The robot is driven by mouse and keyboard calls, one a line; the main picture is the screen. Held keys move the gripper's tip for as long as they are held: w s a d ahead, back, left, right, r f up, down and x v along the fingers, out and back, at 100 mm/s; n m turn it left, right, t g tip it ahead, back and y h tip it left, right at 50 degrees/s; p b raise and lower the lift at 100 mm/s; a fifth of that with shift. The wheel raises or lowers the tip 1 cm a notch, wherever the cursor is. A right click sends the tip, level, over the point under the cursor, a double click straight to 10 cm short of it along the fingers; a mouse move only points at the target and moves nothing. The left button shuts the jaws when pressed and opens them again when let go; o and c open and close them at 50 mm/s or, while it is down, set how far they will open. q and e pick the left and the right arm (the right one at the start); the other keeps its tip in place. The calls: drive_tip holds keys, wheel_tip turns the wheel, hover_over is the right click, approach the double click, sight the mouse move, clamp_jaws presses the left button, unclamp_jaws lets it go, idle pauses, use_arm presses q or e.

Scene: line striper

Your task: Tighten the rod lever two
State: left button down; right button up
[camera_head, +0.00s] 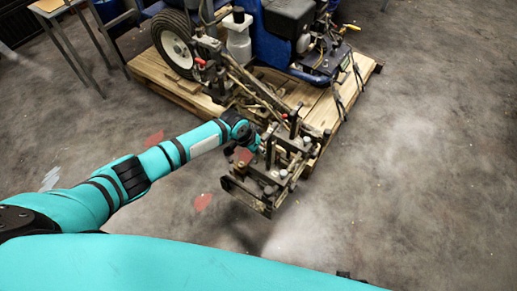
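The line striper (285,60) stands on a wooden pallet at the top of the head view. Its front bracket assembly (268,178) sticks out past the pallet and carries several dark upright rods and pale knobs. A dark upright rod with a crossbar (295,118) rises from it. I cannot tell which part is rod lever two. My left arm reaches in from the left, and my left gripper (257,147) is at the left side of the bracket assembly. Its fingers blend into the dark parts, so their opening and any contact are unclear. My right gripper is not visible.
The wooden pallet (160,72) lies under the machine, with a wheel (175,42) at its left. A wooden-topped table (52,5) stands at the upper left. The concrete floor (430,160) is open to the right. A teal part of my body fills the bottom.

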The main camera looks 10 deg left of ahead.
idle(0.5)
use_arm(q)
drive_tip(key=c, duration=2)
unclamp_jaws()
drive_tip(key=o, duration=0.6)
drive_tip(key=shift+o, duration=0.2)
drive_tip(key=shift+r, duration=0.2)
drive_tip(key=v, duration=1.1)
drive_tip(key=shift+r, duration=0.35)
